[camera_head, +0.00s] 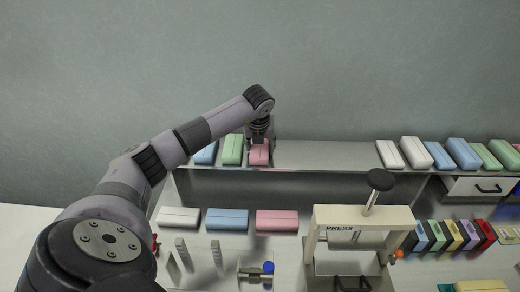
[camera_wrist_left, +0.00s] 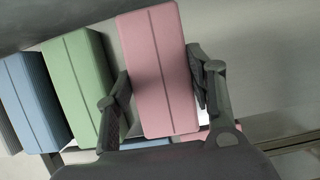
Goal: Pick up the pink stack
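The pink stack (camera_head: 259,155) stands on the upper shelf, at the right end of a short row beside a green stack (camera_head: 233,149). My left gripper (camera_head: 260,136) is directly above it, pointing down. In the left wrist view the pink stack (camera_wrist_left: 158,68) lies between the two fingers of my left gripper (camera_wrist_left: 157,82), one along each long side. Both fingers are very close to its sides; I cannot tell whether they press on it. It is also unclear whether the stack rests on the shelf. My right gripper is not in view.
A blue stack (camera_head: 206,154) stands left of the green one. The upper shelf (camera_head: 320,155) is bare to the right, up to further stacks. Below are white, blue and pink stacks (camera_head: 277,221) and a press (camera_head: 365,220) with a tall dark knob.

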